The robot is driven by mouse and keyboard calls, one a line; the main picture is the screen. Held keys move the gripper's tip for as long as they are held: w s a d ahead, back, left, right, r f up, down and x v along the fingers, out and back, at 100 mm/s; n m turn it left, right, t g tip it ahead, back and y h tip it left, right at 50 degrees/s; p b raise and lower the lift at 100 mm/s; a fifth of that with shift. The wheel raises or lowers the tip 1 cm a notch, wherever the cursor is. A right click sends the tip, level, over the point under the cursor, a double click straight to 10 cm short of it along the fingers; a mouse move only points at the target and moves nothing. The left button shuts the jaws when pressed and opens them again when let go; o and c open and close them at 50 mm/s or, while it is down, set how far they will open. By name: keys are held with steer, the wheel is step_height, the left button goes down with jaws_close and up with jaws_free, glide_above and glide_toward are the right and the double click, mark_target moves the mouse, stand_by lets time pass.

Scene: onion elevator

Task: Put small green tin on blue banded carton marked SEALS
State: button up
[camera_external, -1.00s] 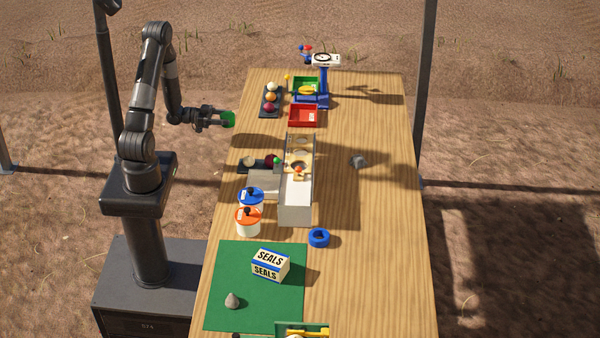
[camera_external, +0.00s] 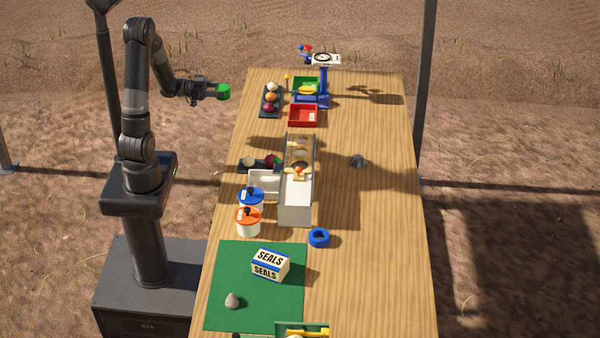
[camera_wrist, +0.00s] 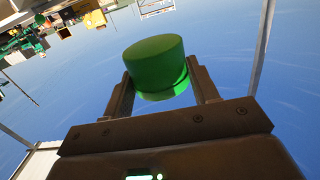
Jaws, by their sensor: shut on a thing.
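The small green tin (camera_external: 223,91) is held in my gripper (camera_external: 213,91), raised in the air at the table's far left edge. In the wrist view the green tin (camera_wrist: 153,68) sits between both fingers of my gripper (camera_wrist: 160,90), which are shut on it. The blue banded carton marked SEALS (camera_external: 270,264) stands on the green mat (camera_external: 225,275) at the near end of the table. Its top is bare. My gripper is far from the carton, towards the back of the scene.
Blue-lidded (camera_external: 251,196) and orange-lidded (camera_external: 248,222) jars and a grey-white elevator device (camera_external: 296,200) stand between my gripper and the carton. A blue ring (camera_external: 319,238) and a grey stone (camera_external: 232,300) lie near the carton. The table's right side (camera_external: 375,240) is mostly clear.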

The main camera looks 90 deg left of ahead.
step_height(320, 180, up, 3)
steer(key=shift+f, duration=0.1)
steer(key=w+d+m+g+h, duration=0.2)
steer(key=w+d+m+h, duration=0.55)
steer(key=w+d, duration=1.4)
steer(key=w+d+m+g+h, duration=0.1)
steer(key=w+d+g+h, duration=0.3)
steer(key=d, duration=0.9)
steer(key=d+m+g+h, duration=0.3)
steer(key=d+m+h, duration=0.1)
steer(key=d, duration=1.8)
steer(key=s+d+m+g+h, duration=0.1)
steer(key=s+d+m+g, duration=0.3)
steer(key=d, duration=0.6)
steer(key=s+d+n+g+h, duration=0.1)
steer(key=s+d, duration=0.5)
steer(key=d, duration=0.5)
glide_above(270, 255)
steer(key=shift+y, duration=0.25)
step_height(270, 255, down, 12)
steer(key=shift+a+f, duration=0.1)
steer(key=shift+f, duration=2.05)
